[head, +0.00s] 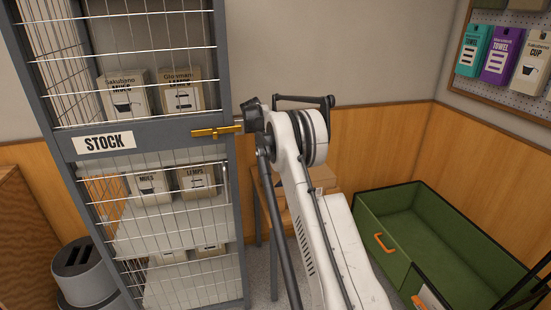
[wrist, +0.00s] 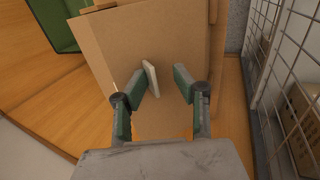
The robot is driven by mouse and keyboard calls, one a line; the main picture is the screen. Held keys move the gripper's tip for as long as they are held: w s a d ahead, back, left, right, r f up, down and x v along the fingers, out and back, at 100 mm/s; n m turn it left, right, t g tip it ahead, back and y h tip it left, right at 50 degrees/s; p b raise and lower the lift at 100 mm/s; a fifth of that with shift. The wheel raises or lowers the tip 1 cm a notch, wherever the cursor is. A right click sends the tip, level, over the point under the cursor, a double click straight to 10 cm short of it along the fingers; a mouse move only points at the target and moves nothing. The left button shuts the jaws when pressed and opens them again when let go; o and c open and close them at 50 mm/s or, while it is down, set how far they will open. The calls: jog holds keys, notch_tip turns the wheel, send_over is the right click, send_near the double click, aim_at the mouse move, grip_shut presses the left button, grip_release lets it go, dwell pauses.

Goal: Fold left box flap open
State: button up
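A brown cardboard box (wrist: 110,35) fills the upper middle of the wrist view, with a broad flat panel facing me. I cannot tell for sure which panel is the left flap. My gripper (wrist: 166,80) is open, its two green-padded fingers apart in front of the cardboard, with nothing clearly held between them. A small pale strip (wrist: 150,78) shows beside the left fingertip; I cannot tell what it is. In the head view the box (head: 320,178) shows only partly behind my arm, on a small wooden table (head: 262,190).
A grey wire stock cage (head: 235,220) with a brass latch (head: 216,131) stands left of my arm; its mesh (wrist: 262,50) runs close along the right in the wrist view. A green open bin (head: 385,245) is at right. Wood panelling (head: 385,135) lies behind.

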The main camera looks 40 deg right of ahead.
dwell(0.3)
jog(key=v, duration=1.2)
jog(key=shift+d, duration=0.15)
jog(key=shift+c, duration=0.4)
